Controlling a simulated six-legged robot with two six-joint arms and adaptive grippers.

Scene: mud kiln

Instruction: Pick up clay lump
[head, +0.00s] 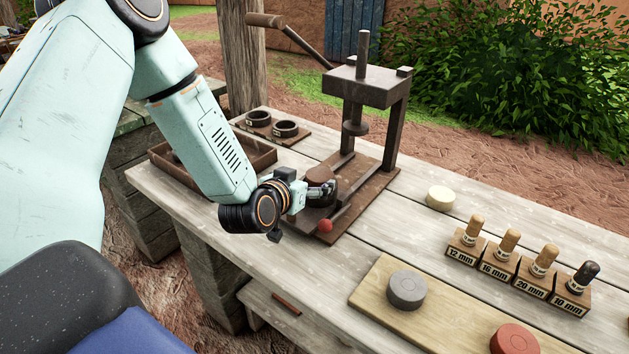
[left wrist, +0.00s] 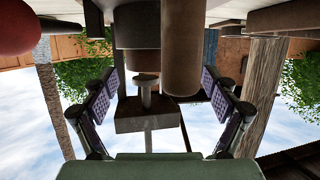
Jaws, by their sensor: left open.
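A brown clay lump (head: 321,176), roughly cylindrical, is at the press on the bench, partly hidden by my left gripper (head: 318,190). In the left wrist view, which is upside down, a brown cylinder (left wrist: 182,55) shows between the two spread fingers of the left gripper (left wrist: 160,85), nearer the right one. A darker cylindrical part (left wrist: 137,25) is beside it. The left gripper is open, with gaps visible on both sides of the brown cylinder. My right gripper is not in view.
The press (head: 370,88) stands just behind, with its red-knobbed lever (head: 325,226) close to the gripper. A wooden tray (head: 262,160) is at left. A grey disc (head: 407,288), red disc (head: 515,340), cream disc (head: 440,198) and labelled peg blocks (head: 510,265) are to the right.

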